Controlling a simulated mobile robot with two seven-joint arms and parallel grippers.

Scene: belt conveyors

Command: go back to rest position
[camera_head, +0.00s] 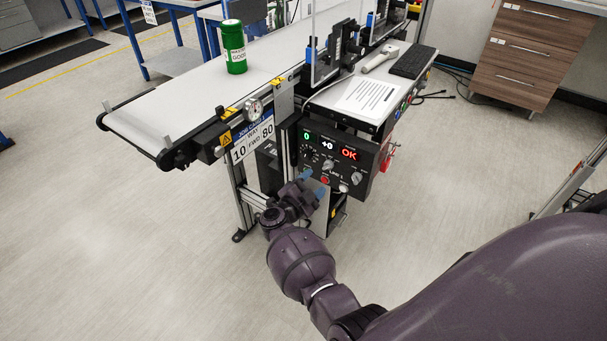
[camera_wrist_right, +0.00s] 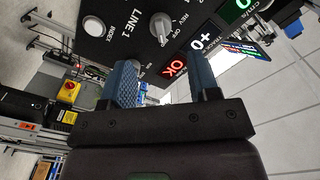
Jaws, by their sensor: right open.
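My right gripper (camera_head: 314,184) is in front of the lower part of the conveyor's control panel (camera_head: 341,174). In the right wrist view its two blue fingers (camera_wrist_right: 162,82) are apart with nothing held between them. The panel also shows close up in the wrist view (camera_wrist_right: 112,18), with a knob (camera_wrist_right: 161,27) and a white button (camera_wrist_right: 93,26) beyond the fingers. The panel displays read 0, +0 and OK. I cannot tell whether a finger touches the panel. My left gripper does not show.
The belt conveyor (camera_head: 150,108) runs from left to back, with a green can (camera_head: 234,48) standing on it. Wooden drawers (camera_head: 530,55) stand at back right. The floor at front left is clear.

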